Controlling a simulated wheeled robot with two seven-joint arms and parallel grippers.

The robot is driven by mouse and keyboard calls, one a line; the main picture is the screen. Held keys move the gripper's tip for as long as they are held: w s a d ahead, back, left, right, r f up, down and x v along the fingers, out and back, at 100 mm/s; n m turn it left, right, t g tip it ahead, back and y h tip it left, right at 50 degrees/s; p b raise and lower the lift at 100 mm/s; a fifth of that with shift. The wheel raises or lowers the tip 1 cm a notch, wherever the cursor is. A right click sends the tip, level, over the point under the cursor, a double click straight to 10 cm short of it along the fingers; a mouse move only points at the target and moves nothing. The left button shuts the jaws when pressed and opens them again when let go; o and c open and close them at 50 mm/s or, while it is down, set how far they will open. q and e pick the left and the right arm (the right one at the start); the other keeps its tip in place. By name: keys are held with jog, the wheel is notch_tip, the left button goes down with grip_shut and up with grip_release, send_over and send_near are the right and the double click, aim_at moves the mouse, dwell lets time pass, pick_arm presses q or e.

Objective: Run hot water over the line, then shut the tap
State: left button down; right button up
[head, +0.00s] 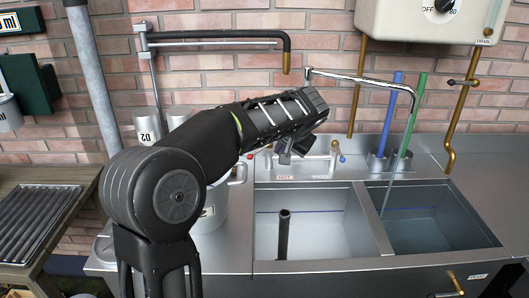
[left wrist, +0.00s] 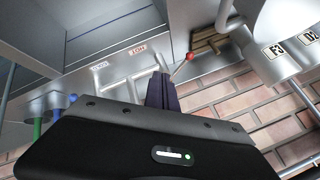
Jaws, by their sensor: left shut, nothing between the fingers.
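My left gripper (head: 290,150) is shut and empty over the back ledge of the sink, in front of the tap body (head: 318,163). In the left wrist view its fingers (left wrist: 160,92) are close beside the red-knobbed hot lever (left wrist: 190,57), near the HOT label (left wrist: 137,50); I cannot tell if they touch. The blue cold knob (head: 341,158) is to the right. The chrome spout (head: 360,79) swings over the right basin (head: 430,215), and a thin stream (head: 393,170) falls into it. A blue line marks that basin's wall; the water level is unclear. My right gripper is out of view.
The left basin (head: 335,225) holds an upright dark standpipe (head: 284,235). A black-sleeved pipe (head: 225,37) hangs above. Blue (head: 391,110) and green (head: 414,115) handles stand behind the right basin. A pot (head: 212,210) stands left of the sink, partly behind my arm.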

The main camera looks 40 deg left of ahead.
aim_at(256, 151)
pick_arm(q)
jog(key=shift+w+f, duration=0.1)
jog(key=w+a+f+p, duration=0.3)
jog(key=a+f, duration=0.3)
jog(key=a, duration=0.2)
jog(key=shift+w+a+f, duration=0.35)
jog(key=shift+w, duration=0.2)
jog(key=shift+s+a+m+h, duration=0.2)
jog(key=shift+a+m+h, duration=0.15)
jog(key=shift+m, duration=0.15)
jog(key=shift+s+a+r+m+t+h+p, duration=0.1)
jog(key=shift+a+m+t+h+p, duration=0.2)
jog(key=shift+a+m+p, duration=0.2)
jog(key=shift+s+a+r+m+t+h+p, duration=0.1)
jog(key=shift+a+m+t+h+p, duration=0.05)
jog(key=shift+a+m+t+p, duration=0.3)
jog(key=shift+w+a+f, duration=0.1)
jog(key=shift+a, duration=0.6)
jog(key=shift+w+a+f, duration=0.1)
jog(key=shift+a, duration=0.55)
